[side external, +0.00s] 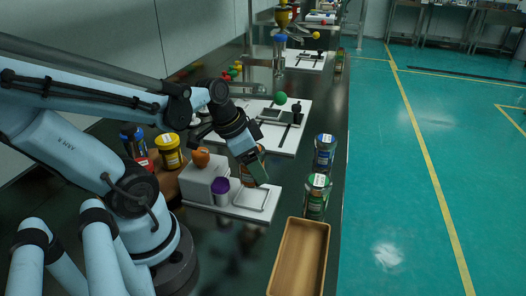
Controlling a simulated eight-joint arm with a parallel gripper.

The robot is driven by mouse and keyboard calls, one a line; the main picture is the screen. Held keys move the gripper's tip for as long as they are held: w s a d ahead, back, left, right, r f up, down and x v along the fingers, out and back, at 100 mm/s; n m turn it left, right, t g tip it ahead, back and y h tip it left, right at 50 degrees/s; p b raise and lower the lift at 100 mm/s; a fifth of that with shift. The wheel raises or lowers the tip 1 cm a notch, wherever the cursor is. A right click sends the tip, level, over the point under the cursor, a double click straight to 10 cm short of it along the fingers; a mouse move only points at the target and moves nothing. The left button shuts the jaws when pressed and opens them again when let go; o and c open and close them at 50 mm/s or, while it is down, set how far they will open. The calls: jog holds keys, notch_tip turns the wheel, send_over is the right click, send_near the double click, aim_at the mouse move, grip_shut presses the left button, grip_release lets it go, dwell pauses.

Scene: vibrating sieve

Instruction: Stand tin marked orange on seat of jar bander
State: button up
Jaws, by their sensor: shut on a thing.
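The jar bander is a white block (203,183) on a white base plate, with an orange knob (200,157) on top and a purple-topped part (221,187) in front. Its seat (251,199) is a square outlined area on the plate's right side. My gripper (257,172) points down and right, just behind and above the seat. It is shut on an orange-brown tin (246,179), mostly hidden behind the fingers. The tin's lower end is close to the plate; I cannot tell whether it touches.
A blue tin (324,152) and a green tin (316,197) stand right of the plate. An empty wooden tray (298,258) lies in front. A yellow tin (168,151) and a blue one (132,141) stand left. Another white station (262,130) lies behind.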

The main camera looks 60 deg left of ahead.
aim_at(254, 182)
jog(key=shift+f, duration=2.7)
jog(key=shift+f, duration=0.15)
jog(key=o, duration=1.1)
jog(key=shift+w+d+v, duration=0.2)
jog(key=shift+d+v, duration=0.2)
jog(key=shift+v, duration=5.65)
jog(key=w+d+n+t, duration=0.2)
jog(key=w+d, duration=0.4)
jog(key=w, duration=0.2)
jog(key=shift+d+t+y, duration=0.15)
jog(key=shift+t+y, duration=0.15)
jog(key=shift+y, duration=0.1)
jog(key=shift+f, duration=0.1)
